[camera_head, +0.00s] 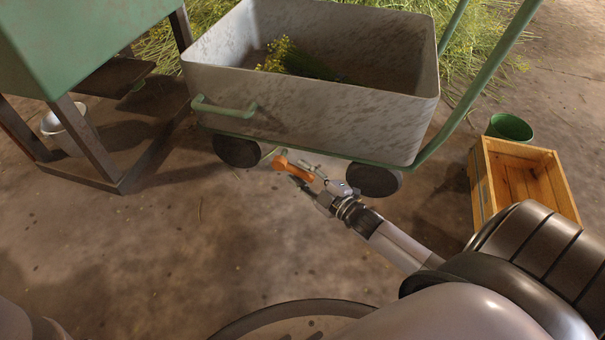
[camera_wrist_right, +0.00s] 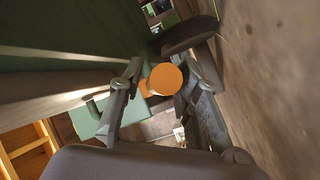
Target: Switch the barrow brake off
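The grey metal barrow (camera_head: 310,110) stands at the top middle of the head view, on dark wheels. Its brake lever has an orange handle (camera_head: 290,166) low at the near side, below the green frame. My right gripper (camera_head: 303,176) reaches to this handle, one finger on each side of it. In the right wrist view the handle's round orange end (camera_wrist_right: 165,78) lies between the two fingers (camera_wrist_right: 160,82). The fingers stand apart; a narrow gap shows on the left, while contact on the right is unclear. My left gripper is not in view.
Cut herbs (camera_head: 292,60) lie in the barrow. A wooden crate (camera_head: 520,182) and a green bucket (camera_head: 510,127) stand at the right. A green stand (camera_head: 85,40) with dark legs and a pale bucket (camera_head: 64,119) are at the left. The floor in front is clear.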

